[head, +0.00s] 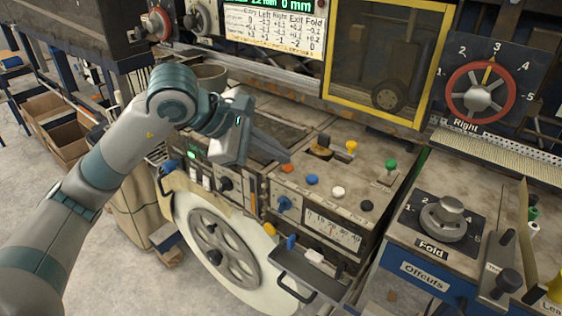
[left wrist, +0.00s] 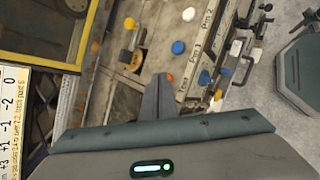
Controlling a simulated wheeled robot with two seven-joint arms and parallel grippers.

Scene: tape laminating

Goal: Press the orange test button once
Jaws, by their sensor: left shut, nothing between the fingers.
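The orange test button (head: 287,168) sits at the left end of a row of buttons on the worn machine panel. It also shows in the left wrist view (left wrist: 170,77), partly beside the fingertips. My left gripper (head: 285,156) is shut and empty, with its dark fingers pointing at the panel. Its tips are just behind the orange button in the head view. In the left wrist view the shut fingers (left wrist: 159,76) end right next to the button. I cannot tell whether they touch it or the panel. My right gripper is not in view.
A blue button (head: 312,180), a white button (head: 338,191) and a black button (head: 367,206) continue the row. A yellow knob (head: 351,147) and a green knob (head: 391,165) rise behind it. A blue selector knob (head: 285,204) is on the front face. A yellow-framed window (head: 443,60) stands behind.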

